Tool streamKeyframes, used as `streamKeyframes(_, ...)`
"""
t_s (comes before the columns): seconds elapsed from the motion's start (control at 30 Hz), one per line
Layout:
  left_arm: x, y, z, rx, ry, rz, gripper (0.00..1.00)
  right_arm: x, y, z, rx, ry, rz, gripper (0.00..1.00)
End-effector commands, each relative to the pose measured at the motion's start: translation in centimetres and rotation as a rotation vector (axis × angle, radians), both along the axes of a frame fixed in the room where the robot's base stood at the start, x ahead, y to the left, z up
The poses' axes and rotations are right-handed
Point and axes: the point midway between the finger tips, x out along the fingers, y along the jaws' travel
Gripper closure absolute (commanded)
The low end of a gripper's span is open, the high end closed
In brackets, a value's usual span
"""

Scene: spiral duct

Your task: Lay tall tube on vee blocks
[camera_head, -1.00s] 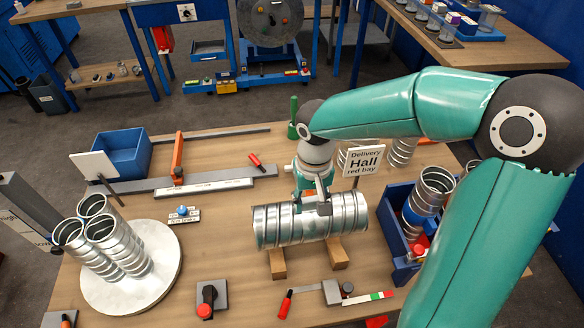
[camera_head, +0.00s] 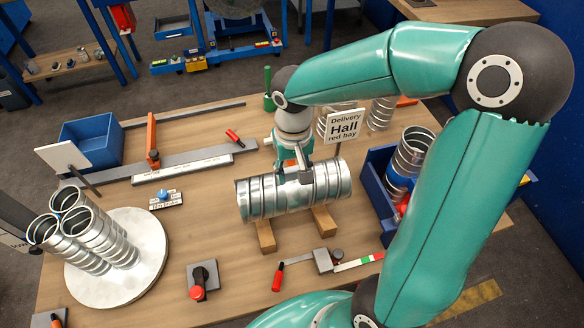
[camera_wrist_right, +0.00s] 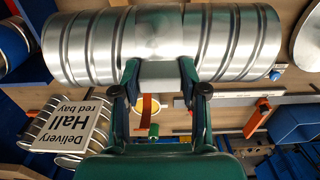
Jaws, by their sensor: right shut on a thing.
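The tall tube (camera_head: 270,196) is a ribbed silver spiral duct. It lies on its side across two wooden vee blocks (camera_head: 323,221), with the left block (camera_head: 266,236) under its left half. My right gripper (camera_head: 298,180) comes from behind and above and is shut on the tube near its middle. The right wrist view shows both fingers (camera_wrist_right: 162,72) against the tube (camera_wrist_right: 235,42). Whether the tube bears fully on the blocks is hard to tell, as it hides their tops. My left gripper is not in view.
Several upright tubes (camera_head: 88,240) stand on a round white plate (camera_head: 130,285) at left. A blue bin (camera_head: 375,195) with a tube is at right. A sign (camera_head: 345,126) stands behind the tube. Red-handled tools (camera_head: 278,278) lie in front. A blue tray (camera_head: 90,145) is at back left.

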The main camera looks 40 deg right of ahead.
Motion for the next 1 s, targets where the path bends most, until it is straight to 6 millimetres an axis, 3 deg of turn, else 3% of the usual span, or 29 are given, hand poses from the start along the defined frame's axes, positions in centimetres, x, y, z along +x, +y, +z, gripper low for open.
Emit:
streamKeyframes(0.4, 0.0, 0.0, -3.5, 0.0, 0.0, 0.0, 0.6, 0.0, 0.0, -3.8, 0.0, -0.001, 0.0, 1.0)
streamKeyframes(1.0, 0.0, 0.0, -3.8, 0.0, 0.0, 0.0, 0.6, 0.1, 0.1, -4.2, 0.0, -0.001, 0.002, 1.0)
